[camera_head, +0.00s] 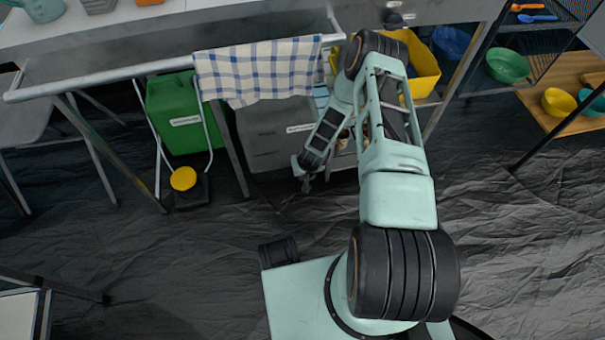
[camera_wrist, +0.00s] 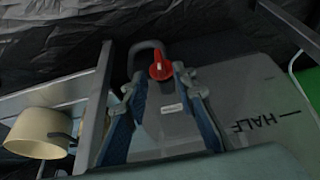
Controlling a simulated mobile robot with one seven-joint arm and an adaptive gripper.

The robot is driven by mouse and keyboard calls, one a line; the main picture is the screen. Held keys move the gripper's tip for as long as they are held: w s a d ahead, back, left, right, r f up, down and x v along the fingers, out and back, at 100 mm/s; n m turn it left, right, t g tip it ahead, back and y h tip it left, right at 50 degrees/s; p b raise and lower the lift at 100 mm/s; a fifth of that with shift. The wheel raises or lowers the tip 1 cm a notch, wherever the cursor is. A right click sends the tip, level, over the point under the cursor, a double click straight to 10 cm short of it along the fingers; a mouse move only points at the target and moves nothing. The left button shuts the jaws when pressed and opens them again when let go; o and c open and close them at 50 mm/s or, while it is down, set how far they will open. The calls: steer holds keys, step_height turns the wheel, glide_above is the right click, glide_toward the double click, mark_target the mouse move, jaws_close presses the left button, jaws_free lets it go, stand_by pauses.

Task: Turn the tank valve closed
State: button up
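A red valve knob (camera_wrist: 161,68) shows in the wrist view, close to a grey curved pipe or handle (camera_wrist: 148,47). A grey tank (camera_wrist: 255,120) marked HALF stands beside it; in the head view the grey tank (camera_head: 270,135) is under the counter, partly behind a towel. My gripper (camera_wrist: 158,84) is open, with one finger on each side of the knob in the picture. I cannot tell whether either finger touches it. In the head view my gripper (camera_head: 306,172) is low in front of the tank's right side, and the knob is not clearly visible.
A green container (camera_head: 182,112) stands left of the grey tank. A checked towel (camera_head: 258,70) hangs from the counter rail. Metal legs (camera_head: 228,145) stand close by. A cream pot (camera_wrist: 38,132) sits left in the wrist view. The dark floor (camera_head: 215,245) in front is clear.

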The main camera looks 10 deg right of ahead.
steer(key=shift+b+x, duration=0.35)
steer(key=shift+x, duration=1)
steer(key=shift+c, duration=0.5)
jaws_close()
